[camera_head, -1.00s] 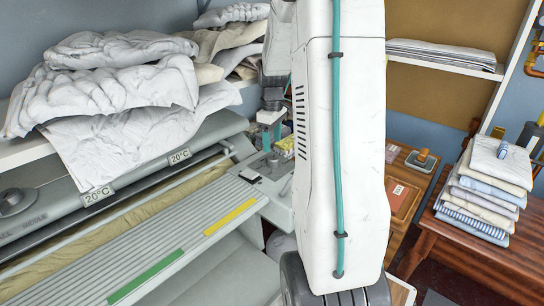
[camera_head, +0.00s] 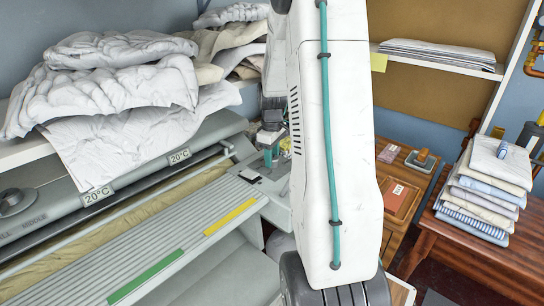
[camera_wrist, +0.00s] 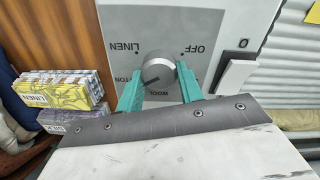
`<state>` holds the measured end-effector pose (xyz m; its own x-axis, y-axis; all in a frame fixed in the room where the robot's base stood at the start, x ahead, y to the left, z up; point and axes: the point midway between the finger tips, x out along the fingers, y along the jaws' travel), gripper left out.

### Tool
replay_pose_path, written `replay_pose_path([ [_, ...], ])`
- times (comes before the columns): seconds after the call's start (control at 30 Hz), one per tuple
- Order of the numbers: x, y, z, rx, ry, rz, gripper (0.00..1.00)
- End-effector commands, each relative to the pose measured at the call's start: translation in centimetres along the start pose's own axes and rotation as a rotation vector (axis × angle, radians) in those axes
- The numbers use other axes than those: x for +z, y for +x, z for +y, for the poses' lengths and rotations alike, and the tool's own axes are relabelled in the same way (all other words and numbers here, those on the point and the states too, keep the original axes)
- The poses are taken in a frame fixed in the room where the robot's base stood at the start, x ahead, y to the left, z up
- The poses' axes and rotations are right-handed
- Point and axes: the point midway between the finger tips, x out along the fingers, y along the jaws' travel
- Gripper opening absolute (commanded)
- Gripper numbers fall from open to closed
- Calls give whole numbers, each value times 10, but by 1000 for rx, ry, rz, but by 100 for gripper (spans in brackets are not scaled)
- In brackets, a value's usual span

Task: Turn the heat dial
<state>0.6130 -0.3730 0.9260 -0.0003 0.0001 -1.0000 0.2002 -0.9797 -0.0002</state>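The heat dial (camera_wrist: 158,70) is a round grey knob on a light grey panel in the wrist view. Upside-down labels around it read OFF, LINEN and WOOL, with another partly hidden. A dark mark on the knob points toward the picture's lower left. My gripper (camera_wrist: 159,74) is open, its two teal fingers on either side of the knob. Narrow gaps seem to separate the tips from it; contact is not clear. In the head view my gripper (camera_head: 269,152) is small, over the right end of the ironer (camera_head: 150,245), and the dial cannot be made out.
A white lever or switch (camera_wrist: 237,74) sits right of the dial, by a 0 mark. Boxes, one marked LINEN (camera_wrist: 58,88), stand to the left. In the head view, crumpled linen (camera_head: 110,90) lies on a shelf and folded cloths (camera_head: 484,190) on a wooden table.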

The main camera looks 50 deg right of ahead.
Motion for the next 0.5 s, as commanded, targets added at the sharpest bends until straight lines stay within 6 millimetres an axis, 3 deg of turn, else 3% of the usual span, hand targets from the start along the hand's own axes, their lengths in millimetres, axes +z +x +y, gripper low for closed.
replay_pose_path([
  [0.27,0,0,0,0,32,0,14],
  [0.5,0,0,1,0,160,0,14],
])
